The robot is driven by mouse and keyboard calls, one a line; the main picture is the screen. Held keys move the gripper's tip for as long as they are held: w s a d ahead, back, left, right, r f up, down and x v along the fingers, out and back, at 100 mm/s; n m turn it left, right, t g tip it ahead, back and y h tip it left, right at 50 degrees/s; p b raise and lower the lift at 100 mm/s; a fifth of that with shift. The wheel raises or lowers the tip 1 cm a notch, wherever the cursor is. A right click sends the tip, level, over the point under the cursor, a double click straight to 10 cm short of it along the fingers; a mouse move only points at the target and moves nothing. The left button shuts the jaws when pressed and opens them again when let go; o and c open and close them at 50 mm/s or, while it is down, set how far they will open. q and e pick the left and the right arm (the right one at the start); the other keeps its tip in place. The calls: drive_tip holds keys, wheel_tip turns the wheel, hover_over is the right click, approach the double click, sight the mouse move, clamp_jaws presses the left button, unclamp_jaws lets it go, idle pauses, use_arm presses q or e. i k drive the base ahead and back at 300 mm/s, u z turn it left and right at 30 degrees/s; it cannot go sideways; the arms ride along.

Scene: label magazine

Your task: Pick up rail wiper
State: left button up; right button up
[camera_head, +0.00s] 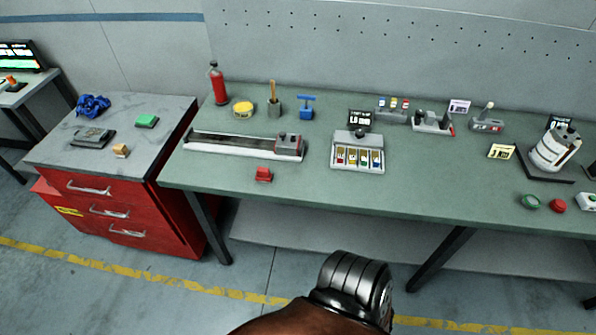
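I cannot tell for sure which thing is the rail wiper. A small red block (264,175) sits on the green bench top in front of a long slotted rail (230,146) with a grey carriage (288,144) at its right end. A blue T-shaped tool (306,107) stands behind the rail, towards the back of the bench. Nothing touches either of these two things. Part of one of my arms shows at the bottom centre, below the bench edge. Neither of my grippers is in view.
A red bottle (218,85), yellow tin (243,110) and brush holder (273,106) stand behind the rail. A tray of coloured compartments (357,155) is to its right. A red drawer cabinet (120,205) stands at left. The bench front around the red block is clear.

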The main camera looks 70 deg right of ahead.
sight(263, 175)
drive_tip(key=z, duration=1.8)
